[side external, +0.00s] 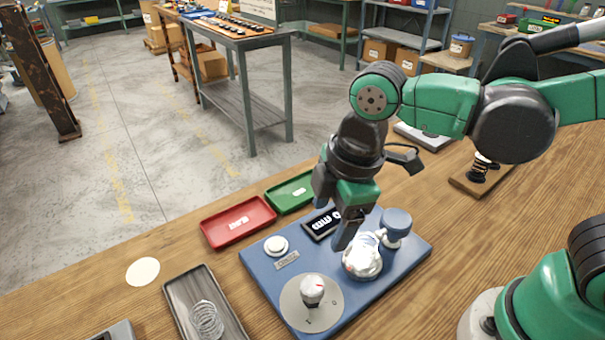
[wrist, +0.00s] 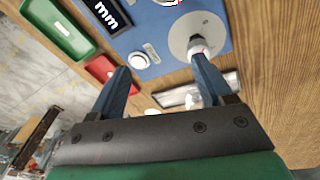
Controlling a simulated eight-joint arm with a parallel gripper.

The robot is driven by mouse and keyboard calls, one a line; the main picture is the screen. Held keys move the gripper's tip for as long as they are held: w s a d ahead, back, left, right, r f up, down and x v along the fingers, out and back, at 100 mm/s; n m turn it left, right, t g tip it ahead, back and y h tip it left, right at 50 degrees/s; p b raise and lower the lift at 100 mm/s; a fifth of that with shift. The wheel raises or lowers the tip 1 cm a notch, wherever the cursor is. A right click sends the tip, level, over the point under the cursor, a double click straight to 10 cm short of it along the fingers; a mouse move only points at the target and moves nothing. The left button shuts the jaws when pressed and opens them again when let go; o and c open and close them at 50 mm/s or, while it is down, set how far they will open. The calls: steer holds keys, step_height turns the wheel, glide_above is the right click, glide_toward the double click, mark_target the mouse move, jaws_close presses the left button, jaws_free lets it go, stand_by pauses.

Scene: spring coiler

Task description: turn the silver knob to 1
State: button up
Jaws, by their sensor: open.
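The silver knob (side external: 313,288) stands on a round grey dial plate (side external: 296,310) at the front of the blue machine base (side external: 262,285). It has a red line on it; I cannot tell exactly which mark it points to. Dark marks are printed on the plate near its front and right edges. In the wrist view the knob (wrist: 197,46) shows beside the right fingertip, partly covered by it. My gripper (side external: 352,238) is open and empty, above the base and behind the knob in the side view. Its two blue fingers are spread apart in the wrist view (wrist: 160,74).
A larger silver round part (side external: 362,260) and a blue post (side external: 396,225) stand right of the knob. A white button (side external: 276,246) and black display (side external: 322,223) are behind it. Red (side external: 238,221) and green (side external: 290,191) trays lie behind; a grey tray (side external: 184,300) holds a spring.

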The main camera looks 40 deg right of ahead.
mark_target(313, 284)
steer(key=a+n, duration=0.1)
steer(key=n, duration=0.1)
steer(key=s+a+f+n+g, duration=0.1)
steer(key=a+n, duration=0.1)
steer(key=s+a+n+g+h, duration=0.1)
steer(key=shift+s+a+f+n, duration=0.15)
steer(key=shift+a+f+n, duration=0.15)
steer(key=shift+n, duration=0.1)
steer(key=shift+f, duration=2.7)
jaws_close()
